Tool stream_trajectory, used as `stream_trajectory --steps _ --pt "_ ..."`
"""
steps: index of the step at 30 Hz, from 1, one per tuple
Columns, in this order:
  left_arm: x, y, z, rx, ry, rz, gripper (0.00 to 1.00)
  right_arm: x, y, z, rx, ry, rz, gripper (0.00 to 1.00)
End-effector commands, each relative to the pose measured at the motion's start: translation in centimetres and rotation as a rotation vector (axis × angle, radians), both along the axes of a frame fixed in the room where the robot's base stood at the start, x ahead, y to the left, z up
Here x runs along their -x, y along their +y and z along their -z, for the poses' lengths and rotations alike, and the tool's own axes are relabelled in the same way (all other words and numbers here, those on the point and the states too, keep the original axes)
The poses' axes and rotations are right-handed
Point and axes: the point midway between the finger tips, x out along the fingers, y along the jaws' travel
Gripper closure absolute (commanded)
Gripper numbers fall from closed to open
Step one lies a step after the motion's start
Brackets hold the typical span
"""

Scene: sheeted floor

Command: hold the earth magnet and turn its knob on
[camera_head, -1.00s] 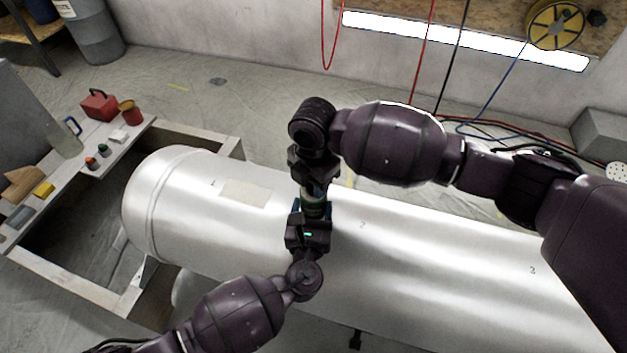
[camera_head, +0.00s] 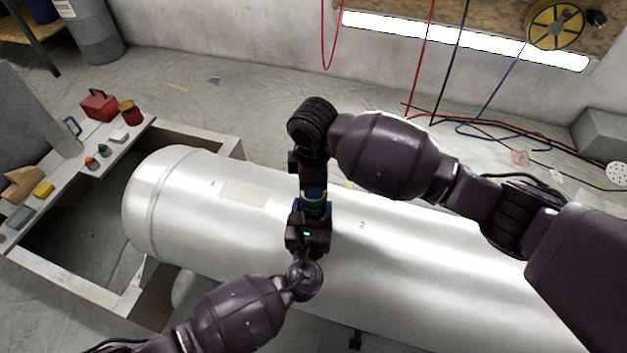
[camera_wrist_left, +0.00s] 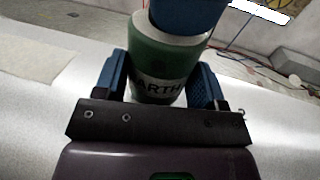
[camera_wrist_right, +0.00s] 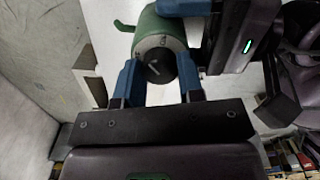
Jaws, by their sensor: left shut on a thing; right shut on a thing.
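The earth magnet (camera_wrist_left: 165,62) is a green cylinder with a white label reading "ARTH" in the left wrist view. In the head view the magnet (camera_head: 313,202) shows between my two grippers over the white tank. My left gripper (camera_wrist_left: 163,85) is shut around its body, one blue finger on each side. The right wrist view shows the magnet's pale round end face and a dark knob (camera_wrist_right: 156,67) with a light pointer line. My right gripper (camera_wrist_right: 158,80) is shut on this knob. In the head view, my grippers hide most of the magnet.
The large white tank (camera_head: 420,255) lies across the middle, with a pale patch (camera_head: 245,191) on its top left. A bench (camera_head: 128,133) at left carries a red box (camera_head: 99,105), a red can (camera_head: 130,111) and small blocks. Cables hang at the back wall.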

Motion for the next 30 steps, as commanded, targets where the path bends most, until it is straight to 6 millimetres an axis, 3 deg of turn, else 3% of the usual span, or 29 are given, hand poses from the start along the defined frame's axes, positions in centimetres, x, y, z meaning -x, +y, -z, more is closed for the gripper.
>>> stream_trajectory --steps 15,30 --pt "0.02 0.03 0.03 -0.001 0.001 0.000 0.70 -0.01 0.02 -0.03 0.002 0.002 0.464 0.89" --pt "0.02 0.02 0.04 -0.001 0.001 0.000 0.70 -0.06 -0.02 -0.05 0.005 0.000 0.690 0.89"
